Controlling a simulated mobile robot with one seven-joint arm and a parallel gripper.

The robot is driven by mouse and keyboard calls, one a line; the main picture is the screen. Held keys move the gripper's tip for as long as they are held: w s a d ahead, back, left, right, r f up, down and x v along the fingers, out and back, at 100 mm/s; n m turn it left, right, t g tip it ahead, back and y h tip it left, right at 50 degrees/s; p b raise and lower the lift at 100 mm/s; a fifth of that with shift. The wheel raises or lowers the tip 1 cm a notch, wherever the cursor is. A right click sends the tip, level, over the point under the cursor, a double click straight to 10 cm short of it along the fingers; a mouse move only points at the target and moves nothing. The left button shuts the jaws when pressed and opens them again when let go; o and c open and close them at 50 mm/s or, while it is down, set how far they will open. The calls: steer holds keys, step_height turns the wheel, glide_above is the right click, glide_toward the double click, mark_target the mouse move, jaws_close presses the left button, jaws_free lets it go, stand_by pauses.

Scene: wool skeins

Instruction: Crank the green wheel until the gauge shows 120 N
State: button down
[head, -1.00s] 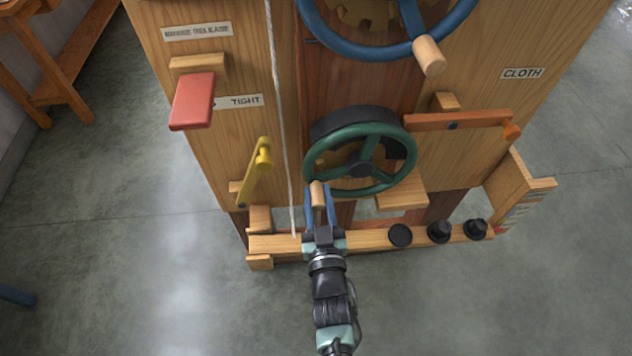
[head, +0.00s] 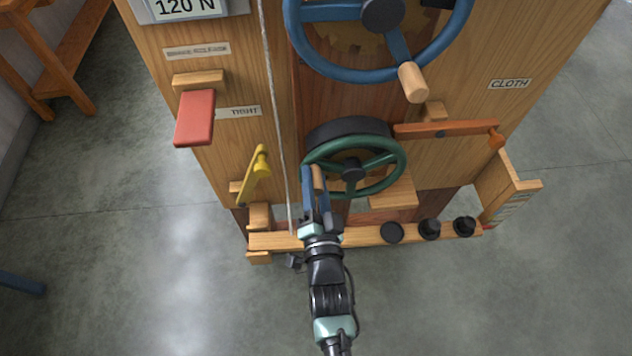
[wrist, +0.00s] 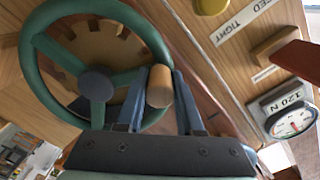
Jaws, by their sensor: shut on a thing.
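The green wheel (head: 380,190) stands low on the wooden machine in the head view, and it fills the left of the wrist view (wrist: 31,55). Its wooden crank handle (wrist: 159,86) sits at the wheel's lower left in the head view. My gripper (head: 315,178) is shut on this handle, with a blue finger on each side of it in the wrist view. The gauge reads 120 N on its plate (head: 185,8), cut off at the top of the head view. Its dial (wrist: 292,122) with a red needle shows at the right of the wrist view.
A larger blue wheel (head: 298,45) with a wooden handle is above. A red lever (head: 195,118), a yellow lever (head: 255,175) and an orange bar (head: 450,130) stick out nearby. A white cord (head: 279,130) hangs left of my gripper. Black knobs (head: 429,229) line the lower ledge.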

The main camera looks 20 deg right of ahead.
steer(key=shift+d+r+m, duration=0.4)
steer(key=shift+r+m, duration=0.4)
steer(key=c, duration=0.5)
jaws_free()
steer(key=shift+s, duration=0.1)
steer(key=shift+c, duration=0.2)
steer(key=shift+f, duration=0.1)
steer(key=shift+s, duration=0.3)
steer(key=v, duration=1.2)
steer(key=shift+b, duration=0.4)
steer(key=shift+s+a, duration=0.15)
steer(key=shift+c, duration=0.3)
